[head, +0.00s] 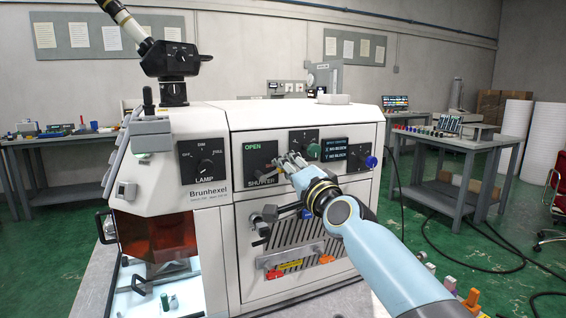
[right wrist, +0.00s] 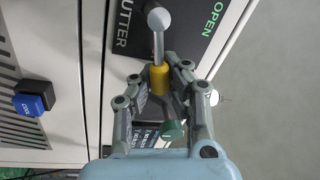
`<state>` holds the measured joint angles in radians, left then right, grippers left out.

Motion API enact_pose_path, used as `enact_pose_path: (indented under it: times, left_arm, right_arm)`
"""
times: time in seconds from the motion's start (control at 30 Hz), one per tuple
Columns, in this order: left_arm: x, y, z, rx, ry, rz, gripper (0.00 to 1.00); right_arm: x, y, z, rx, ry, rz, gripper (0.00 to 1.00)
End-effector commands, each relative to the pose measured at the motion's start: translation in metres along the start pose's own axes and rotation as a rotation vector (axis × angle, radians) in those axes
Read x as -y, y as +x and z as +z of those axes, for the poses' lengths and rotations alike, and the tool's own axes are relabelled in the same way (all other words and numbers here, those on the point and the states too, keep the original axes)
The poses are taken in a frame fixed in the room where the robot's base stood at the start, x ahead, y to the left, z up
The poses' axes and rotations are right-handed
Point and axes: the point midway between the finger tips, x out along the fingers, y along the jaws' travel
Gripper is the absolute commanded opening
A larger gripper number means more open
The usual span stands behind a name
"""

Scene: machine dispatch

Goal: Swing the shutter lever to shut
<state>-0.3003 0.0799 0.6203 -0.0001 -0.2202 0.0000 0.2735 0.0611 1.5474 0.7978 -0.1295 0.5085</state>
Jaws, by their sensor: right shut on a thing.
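The dark shutter panel (head: 257,152) is on the white machine's front, with a green OPEN word at its upper left and SHUTTER below. In the right wrist view the shutter lever (right wrist: 158,48) has a silver round end over the panel (right wrist: 190,45) and a yellow grip. There the lever extends from the panel toward my gripper. My right gripper (right wrist: 162,80) is shut on the yellow grip. In the head view this gripper (head: 284,165) is at the panel's right side and hides most of the lever. My left gripper is not in view.
A green knob (head: 313,150) and a blue knob (head: 371,162) are right of the panel, close to my right arm. The lamp dial (head: 206,165) is to the left.

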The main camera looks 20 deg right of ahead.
Motion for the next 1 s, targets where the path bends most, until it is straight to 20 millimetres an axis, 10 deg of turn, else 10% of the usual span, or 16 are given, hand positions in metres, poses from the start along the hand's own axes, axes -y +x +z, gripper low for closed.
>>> enact_pose_path:
  times: [0.9, 1.0]
  left_arm:
    - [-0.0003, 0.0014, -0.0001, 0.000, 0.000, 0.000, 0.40]
    - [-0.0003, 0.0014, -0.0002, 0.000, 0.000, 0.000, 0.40]
  right_arm:
    - [-0.0170, -0.0040, 0.0043, -0.022, 0.173, 0.013, 0.00]
    - [-0.0167, -0.0038, 0.0042, -0.022, 0.173, 0.013, 0.20]
